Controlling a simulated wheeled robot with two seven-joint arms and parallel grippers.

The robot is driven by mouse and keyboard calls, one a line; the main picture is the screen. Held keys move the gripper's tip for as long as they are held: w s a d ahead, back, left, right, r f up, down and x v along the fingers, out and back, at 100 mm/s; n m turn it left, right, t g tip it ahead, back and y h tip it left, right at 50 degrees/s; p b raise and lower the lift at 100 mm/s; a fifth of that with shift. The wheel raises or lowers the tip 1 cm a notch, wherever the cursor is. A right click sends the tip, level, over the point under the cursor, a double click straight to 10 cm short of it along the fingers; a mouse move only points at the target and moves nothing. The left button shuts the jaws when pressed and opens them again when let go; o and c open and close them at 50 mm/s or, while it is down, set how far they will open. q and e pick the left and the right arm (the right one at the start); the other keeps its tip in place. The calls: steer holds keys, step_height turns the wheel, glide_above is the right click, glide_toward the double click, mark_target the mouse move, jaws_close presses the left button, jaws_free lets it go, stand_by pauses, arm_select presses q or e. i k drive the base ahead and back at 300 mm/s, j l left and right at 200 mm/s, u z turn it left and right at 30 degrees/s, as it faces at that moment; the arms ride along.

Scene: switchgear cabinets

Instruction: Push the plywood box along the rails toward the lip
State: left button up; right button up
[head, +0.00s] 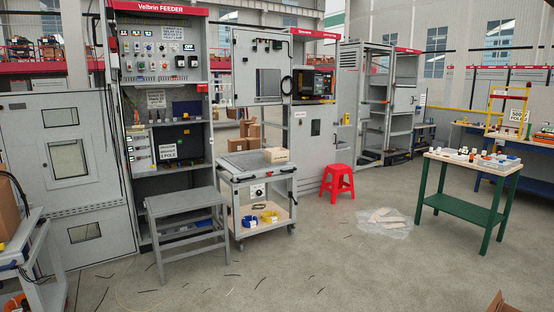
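A small pale plywood box (276,155) sits on the right part of the grey top of a wheeled cart (238,171), near its back edge. The rails and the lip are too small to make out clearly at this distance. The cart stands in front of the open cabinets, well ahead of me. Neither of my grippers is in view.
A grey metal table (185,204) stands just left of the cart. A red stool (338,182) is to its right. Plastic sheeting (383,221) lies on the floor before a green-legged workbench (461,208). Floor in front of the cart is mostly clear, with scattered wire scraps.

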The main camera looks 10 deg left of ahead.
mark_target(275, 155)
steer(key=i+z, duration=0.25)
steer(key=i, duration=4.5)
steer(key=i+u, duration=0.15)
steer(key=i, duration=0.3)
steer(key=i+l+u, duration=0.2)
steer(key=i, duration=0.25)
steer(key=i+u, duration=0.15)
steer(key=i, duration=0.3)
steer(key=i+l+u, duration=0.2)
steer(key=i, duration=0.2)
steer(key=i+l+u, duration=0.15)
steer(key=i+l, duration=0.2)
steer(key=i, duration=0.1)
